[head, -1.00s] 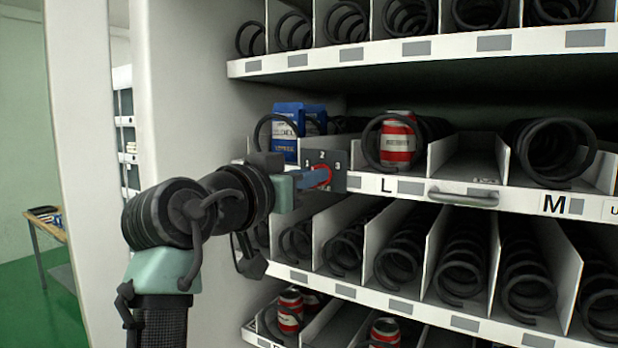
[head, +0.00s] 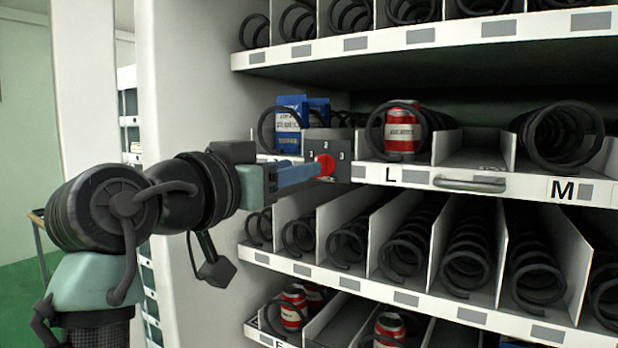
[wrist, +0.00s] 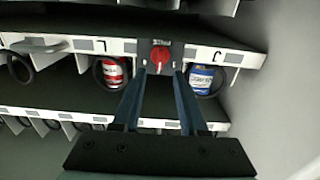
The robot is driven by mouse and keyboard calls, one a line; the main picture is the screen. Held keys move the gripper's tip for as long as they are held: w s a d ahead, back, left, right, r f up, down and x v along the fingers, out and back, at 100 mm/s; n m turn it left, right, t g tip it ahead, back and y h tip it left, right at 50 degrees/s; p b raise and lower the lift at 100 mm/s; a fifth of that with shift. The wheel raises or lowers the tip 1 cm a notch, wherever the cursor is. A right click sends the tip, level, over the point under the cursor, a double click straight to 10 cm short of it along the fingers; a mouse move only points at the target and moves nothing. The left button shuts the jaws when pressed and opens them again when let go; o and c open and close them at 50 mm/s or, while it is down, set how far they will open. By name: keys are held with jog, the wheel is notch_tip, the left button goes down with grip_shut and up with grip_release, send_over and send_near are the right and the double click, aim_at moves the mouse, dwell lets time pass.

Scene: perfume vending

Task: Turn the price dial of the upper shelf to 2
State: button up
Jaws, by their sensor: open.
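The price dial is a red round knob (head: 325,165) on a dark grey plate (head: 343,147) with pale numbers, on the front edge of the shelf. In the head view my gripper (head: 312,172) is just left of the knob.
A blue box (head: 290,125) and a red can (head: 403,130) stand in coils on the dial's shelf. A handle (head: 470,184) sticks out to the right. Shelves with coils lie above and below. The cabinet's white side wall (head: 190,70) is close on the left.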

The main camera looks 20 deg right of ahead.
jog(key=b+v, duration=0.2)
jog(key=v, duration=0.5)
jog(key=shift+s+a, duration=0.2)
jog(key=s+a+r+n+t+y, duration=0.2)
jog(key=s+a+n+t+y, duration=0.2)
jog(key=s+n+t+y, duration=0.1)
jog(key=s+a+r+n+t+y, duration=0.2)
jog(key=s+a+n+t+y, duration=0.2)
jog(key=s+t+y, duration=0.4)
jog(key=n+t+y, duration=0.1)
jog(key=t, duration=0.2)
jog(key=shift+s+a, duration=0.15)
jog(key=shift+a, duration=0.1)
